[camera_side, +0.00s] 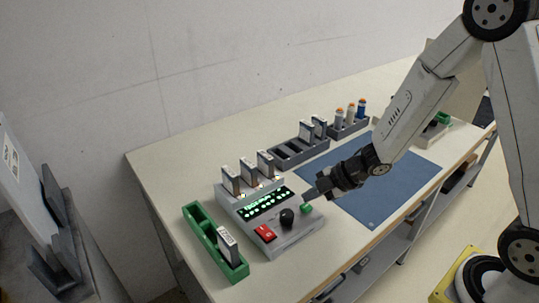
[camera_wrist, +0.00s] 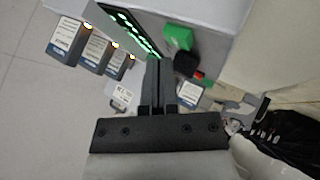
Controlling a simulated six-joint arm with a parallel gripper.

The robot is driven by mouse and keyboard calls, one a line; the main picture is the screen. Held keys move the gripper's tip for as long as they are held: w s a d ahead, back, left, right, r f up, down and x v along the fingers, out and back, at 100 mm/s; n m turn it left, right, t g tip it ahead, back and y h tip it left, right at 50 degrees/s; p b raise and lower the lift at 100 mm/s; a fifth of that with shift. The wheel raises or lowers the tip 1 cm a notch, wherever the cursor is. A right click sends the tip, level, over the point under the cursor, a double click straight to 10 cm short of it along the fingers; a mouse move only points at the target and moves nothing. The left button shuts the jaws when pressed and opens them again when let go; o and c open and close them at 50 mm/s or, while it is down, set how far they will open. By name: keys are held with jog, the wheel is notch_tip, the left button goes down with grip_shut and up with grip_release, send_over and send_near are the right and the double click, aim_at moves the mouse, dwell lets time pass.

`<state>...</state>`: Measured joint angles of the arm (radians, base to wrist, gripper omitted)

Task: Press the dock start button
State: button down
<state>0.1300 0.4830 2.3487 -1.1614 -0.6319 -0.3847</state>
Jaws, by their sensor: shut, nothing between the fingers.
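The dock (camera_side: 262,222) is a light grey box with a lit green display (camera_side: 268,203) and several cartridges in slots along its back. Its green button (camera_side: 306,208) is at the front right, beside a black knob (camera_side: 287,217) and a red rocker switch (camera_side: 265,233). My gripper (camera_side: 309,196) is shut and empty, its tips close above the green button. I cannot tell whether they touch it. In the wrist view the green button (camera_wrist: 178,38) shows just beyond and right of my shut fingers (camera_wrist: 158,62), with the black knob (camera_wrist: 186,63) near it.
A green rack (camera_side: 202,228) with one cartridge (camera_side: 227,246) stands left of the dock. Dark racks (camera_side: 290,155) with cartridges and orange-capped vials stand behind. A blue mat (camera_side: 385,190) lies bare to the right, under my arm.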

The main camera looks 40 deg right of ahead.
aim_at(310, 206)
jog(key=shift+r, duration=0.1)
jog(key=shift+r, duration=2.4)
notch_tip(310, 206, up, 7)
dwell(0.3)
jog(key=d+r, duration=0.3)
jog(key=d, duration=0.6)
jog(key=shift+s, duration=0.2)
dwell(0.5)
dwell(0.4)
